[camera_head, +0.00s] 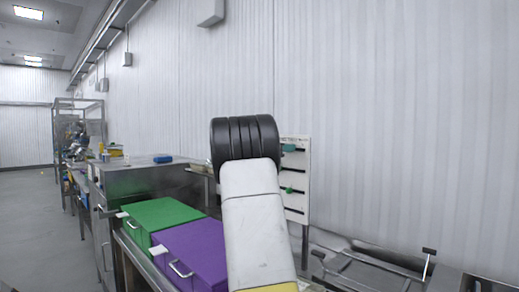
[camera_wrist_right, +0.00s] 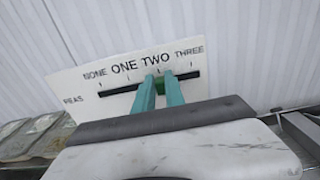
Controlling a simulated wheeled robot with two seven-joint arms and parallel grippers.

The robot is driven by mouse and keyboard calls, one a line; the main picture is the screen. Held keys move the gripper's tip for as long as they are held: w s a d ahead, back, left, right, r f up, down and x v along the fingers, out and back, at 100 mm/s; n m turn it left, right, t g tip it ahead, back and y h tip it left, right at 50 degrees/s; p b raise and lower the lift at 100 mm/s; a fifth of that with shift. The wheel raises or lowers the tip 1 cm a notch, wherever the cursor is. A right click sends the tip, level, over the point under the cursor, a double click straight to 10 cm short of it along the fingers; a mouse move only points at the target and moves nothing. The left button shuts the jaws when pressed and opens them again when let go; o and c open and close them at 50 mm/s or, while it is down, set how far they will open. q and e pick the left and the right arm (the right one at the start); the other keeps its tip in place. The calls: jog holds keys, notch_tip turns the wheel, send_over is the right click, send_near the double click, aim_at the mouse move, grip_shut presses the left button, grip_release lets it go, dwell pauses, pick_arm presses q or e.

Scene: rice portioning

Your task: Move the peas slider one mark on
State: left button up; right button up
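The white slider board (camera_head: 301,170) stands upright against the back wall, just right of my raised right arm. The right wrist view shows its PEAS row (camera_wrist_right: 73,99), with a black track (camera_wrist_right: 112,91) under the words NONE, ONE, TWO and THREE. The green peas slider (camera_wrist_right: 160,87) is on the track below TWO. My right gripper's teal fingers (camera_wrist_right: 160,88) stand on either side of it, with the slider filling the narrow gap. In the head view, the right gripper (camera_head: 289,148) is mostly hidden behind my black wrist joint. My left gripper is out of view.
A green-lidded box (camera_head: 160,215) and a purple-lidded box (camera_head: 192,250) stand left of my right arm. Another green slider knob (camera_head: 289,190) is lower on the board. A metal frame (camera_head: 370,272) lies at lower right.

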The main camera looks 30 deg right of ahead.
grip_shut()
dwell(1.0)
